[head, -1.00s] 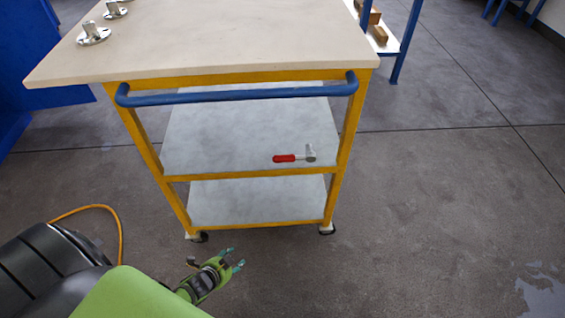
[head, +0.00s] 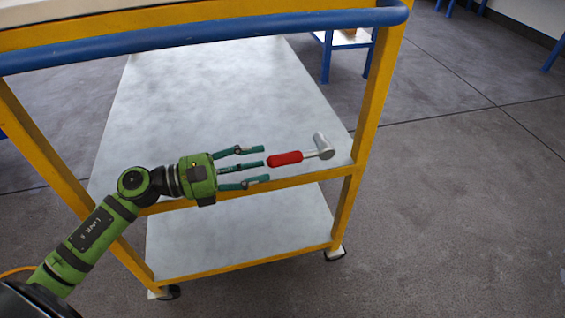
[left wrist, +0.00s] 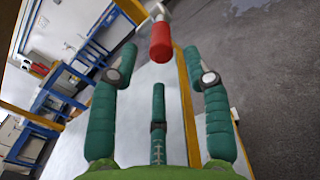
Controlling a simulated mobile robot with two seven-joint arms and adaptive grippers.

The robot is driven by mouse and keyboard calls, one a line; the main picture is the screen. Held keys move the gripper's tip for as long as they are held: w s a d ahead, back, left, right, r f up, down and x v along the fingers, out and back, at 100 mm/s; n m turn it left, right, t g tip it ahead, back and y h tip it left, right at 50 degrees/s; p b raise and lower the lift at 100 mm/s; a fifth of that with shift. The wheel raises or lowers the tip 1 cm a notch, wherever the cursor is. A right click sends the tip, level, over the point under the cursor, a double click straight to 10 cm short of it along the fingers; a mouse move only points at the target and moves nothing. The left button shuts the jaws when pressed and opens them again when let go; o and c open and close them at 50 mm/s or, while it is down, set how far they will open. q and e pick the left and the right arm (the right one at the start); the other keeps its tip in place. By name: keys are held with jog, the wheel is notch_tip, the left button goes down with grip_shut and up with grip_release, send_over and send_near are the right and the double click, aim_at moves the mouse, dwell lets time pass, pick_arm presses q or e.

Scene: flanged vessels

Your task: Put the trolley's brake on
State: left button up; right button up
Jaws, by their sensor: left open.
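The trolley has a yellow frame (head: 374,100), a blue push bar (head: 200,32) and grey shelves. At the front right of its middle shelf is a red-handled lever (head: 286,159) with a grey shaft and a grey cylindrical end. The red handle points left, towards my left gripper (head: 262,163). That gripper is open and empty, its fingers pointing right, just short of the handle's end. In the left wrist view, the red handle (left wrist: 160,42) lies ahead of and between the open fingers (left wrist: 160,70). I cannot tell how the lever is fixed. My right gripper is not in view.
The trolley's front right caster (head: 335,254) and front left caster (head: 167,293) stand on the grey floor. The middle shelf (head: 200,100) is otherwise bare in view. A blue-framed stand (head: 328,55) is behind. Floor at the right is clear.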

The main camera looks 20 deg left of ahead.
aim_at(301, 157)
pick_arm(q)
jog(key=p+x, duration=0.1)
jog(key=x, duration=0.5)
jog(key=shift+s+d+r, duration=0.1)
jog(key=shift+d+r, duration=0.1)
jog(key=shift+d, duration=0.05)
jog(key=shift+w+d+f, duration=0.1)
jog(key=shift+w+d, duration=0.15)
jog(key=shift+d, duration=0.1)
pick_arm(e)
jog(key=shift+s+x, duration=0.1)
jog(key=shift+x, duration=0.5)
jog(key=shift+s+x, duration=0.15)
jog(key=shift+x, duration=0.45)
pick_arm(q)
jog(key=shift+c, duration=0.4)
